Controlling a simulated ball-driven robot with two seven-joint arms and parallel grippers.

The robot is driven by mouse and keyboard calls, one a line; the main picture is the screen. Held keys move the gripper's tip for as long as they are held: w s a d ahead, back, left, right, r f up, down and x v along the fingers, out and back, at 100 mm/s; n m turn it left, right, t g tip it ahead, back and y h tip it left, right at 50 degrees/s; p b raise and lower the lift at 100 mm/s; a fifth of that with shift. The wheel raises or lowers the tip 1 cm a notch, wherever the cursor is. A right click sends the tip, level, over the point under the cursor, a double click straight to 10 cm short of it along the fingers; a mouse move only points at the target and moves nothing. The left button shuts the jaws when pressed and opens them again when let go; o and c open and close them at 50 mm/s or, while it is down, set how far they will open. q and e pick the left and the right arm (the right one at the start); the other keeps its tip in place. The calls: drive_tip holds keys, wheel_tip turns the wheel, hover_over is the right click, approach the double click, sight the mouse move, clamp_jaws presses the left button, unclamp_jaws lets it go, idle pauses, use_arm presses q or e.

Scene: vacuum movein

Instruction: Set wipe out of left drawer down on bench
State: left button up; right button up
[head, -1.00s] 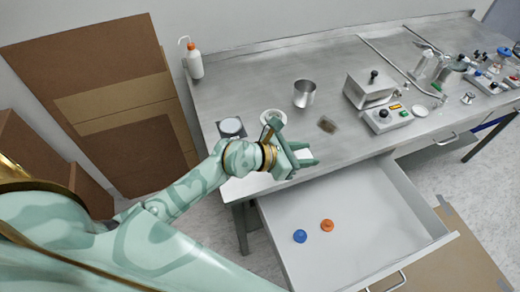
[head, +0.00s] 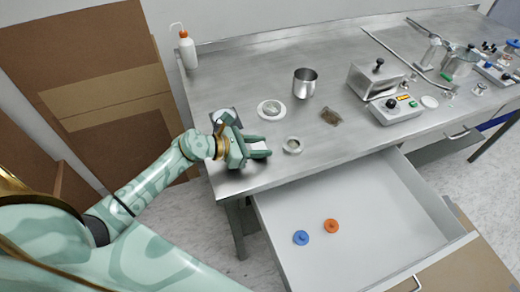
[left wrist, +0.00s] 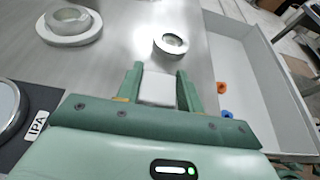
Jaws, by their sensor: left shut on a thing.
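The wipe is a small white folded piece (left wrist: 157,90) between my left gripper's fingers. My left gripper (head: 260,147) is shut on it, over the front left part of the steel bench (head: 235,88). In the left wrist view (left wrist: 160,82) both fingers flank the wipe, with bench surface beyond. Whether the wipe touches the bench is hard to tell. The left drawer (head: 385,215) stands open below the bench front, holding a blue piece (head: 301,238) and an orange piece (head: 331,226). My right gripper is not in view.
A small round dish (head: 293,145) is just right of the gripper. A control box (head: 394,109) stands right.

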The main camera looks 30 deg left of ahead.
use_arm(q)
drive_tip(key=shift+f, duration=0.25)
drive_tip(key=shift+f, duration=0.2)
drive_tip(key=o, duration=0.9)
drive_tip(key=shift+o, duration=0.2)
drive_tip(key=shift+r, duration=0.2)
drive_tip(key=p+v, duration=0.1)
drive_tip(key=v, duration=1.1)
drive_tip(key=shift+r, duration=0.1)
